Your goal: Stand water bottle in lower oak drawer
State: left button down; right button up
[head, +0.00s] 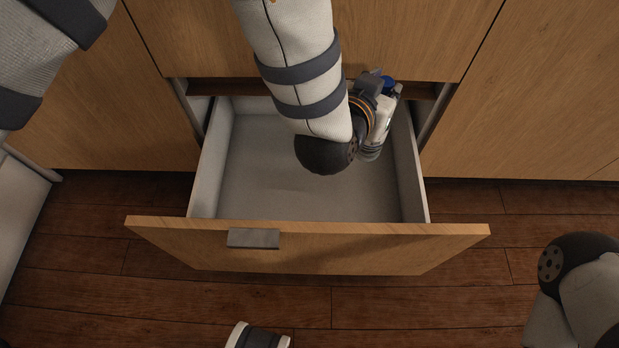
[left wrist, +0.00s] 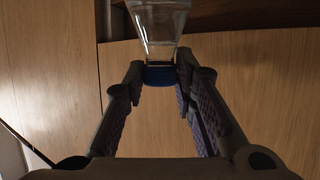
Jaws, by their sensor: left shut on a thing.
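The water bottle (head: 381,128) is clear with a blue cap and shows at the back right of the open oak drawer (head: 307,231). It looks roughly upright, cap end up, leaning slightly in the head view. My left gripper (head: 384,88) is shut on it near the cap, and my forearm and wrist hide part of it. I cannot tell whether its base touches the drawer floor. In the left wrist view the bottle (left wrist: 159,28) extends away from my left gripper (left wrist: 160,74), its blue cap between the fingers. My right gripper is not in view.
The drawer is pulled out, with grey walls and a bare floor (head: 285,190) at its front and left. A metal handle (head: 253,238) is on its front. Oak cabinet fronts (head: 545,90) stand at the sides and above. Dark wood flooring (head: 400,310) lies in front.

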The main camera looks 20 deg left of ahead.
aim_at(369, 152)
pick_arm(q)
jog(key=shift+d+f+m+h, duration=0.25)
jog(key=shift+m+h, duration=0.25)
jog(key=shift+h, duration=0.2)
jog(key=s+f+m+g+h+b, duration=0.1)
jog(key=s+f+m+g+h, duration=0.2)
jog(key=f, duration=0.6)
jog(key=s+f+m+g+h+b, duration=0.1)
jog(key=s+f+m+g+h, duration=0.2)
jog(key=f, duration=0.6)
jog(key=shift+d+f+m+h+b, duration=0.4)
jog(key=shift+m+h, duration=0.4)
jog(key=shift+m, duration=0.4)
jog(key=shift+f, duration=0.1)
jog(key=c, duration=1.3)
grip_release()
jog(key=shift+s, duration=0.1)
